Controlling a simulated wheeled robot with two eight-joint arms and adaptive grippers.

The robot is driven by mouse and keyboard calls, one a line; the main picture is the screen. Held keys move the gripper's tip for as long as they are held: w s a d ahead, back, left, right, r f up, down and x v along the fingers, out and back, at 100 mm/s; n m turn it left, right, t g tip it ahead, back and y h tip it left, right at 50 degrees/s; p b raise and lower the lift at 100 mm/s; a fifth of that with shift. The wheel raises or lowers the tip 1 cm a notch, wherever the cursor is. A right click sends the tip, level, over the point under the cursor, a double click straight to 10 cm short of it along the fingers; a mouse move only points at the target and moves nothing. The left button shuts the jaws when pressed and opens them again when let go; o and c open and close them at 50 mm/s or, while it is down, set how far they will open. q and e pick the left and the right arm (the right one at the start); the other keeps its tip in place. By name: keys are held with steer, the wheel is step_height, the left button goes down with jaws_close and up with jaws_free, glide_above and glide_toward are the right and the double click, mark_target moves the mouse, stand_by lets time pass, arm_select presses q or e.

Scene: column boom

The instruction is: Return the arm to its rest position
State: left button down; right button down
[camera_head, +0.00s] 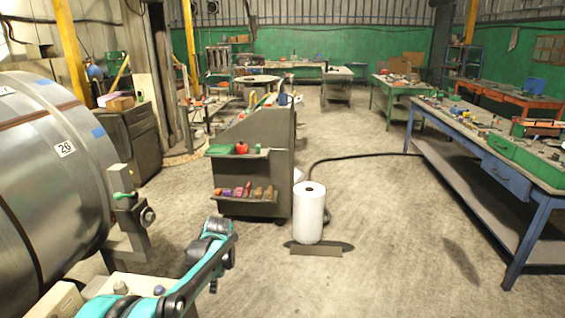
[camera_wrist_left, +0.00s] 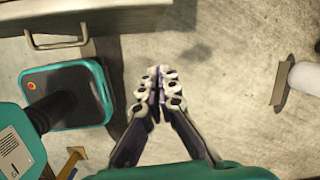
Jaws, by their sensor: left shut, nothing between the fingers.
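My left gripper (camera_wrist_left: 160,78) shows in the middle of the left wrist view. Its fingertips are together and nothing is between them. Bare concrete floor lies around the fingertips there, and they touch nothing. In the head view my teal and dark left arm reaches in at the bottom left, in front of the large metal drum (camera_head: 48,180). My right gripper is in neither view.
A grey cart (camera_head: 255,170) with small items stands ahead. A white roll (camera_head: 309,212) stands beside it; it also shows in the left wrist view (camera_wrist_left: 304,78). A blue-legged workbench (camera_head: 470,185) is at the right. The floor between is mostly clear.

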arm_select(q)
steer(key=s+d+r+n+t+h, duration=0.1)
steer(key=s+d+r+n+t, duration=0.1)
steer(key=s+r+n, duration=0.6)
steer(key=s+d+r+n+t+h, duration=0.1)
steer(key=s+d+r+n+t, duration=0.15)
steer(key=s, duration=1.05)
steer(key=s+f+n+t, duration=0.1)
steer(key=s+f+n, duration=0.2)
steer(key=s+n, duration=0.3)
steer(key=shift+s+d+f+t, duration=0.3)
steer(key=shift+s+d+t, duration=0.1)
steer(key=shift+s, duration=0.25)
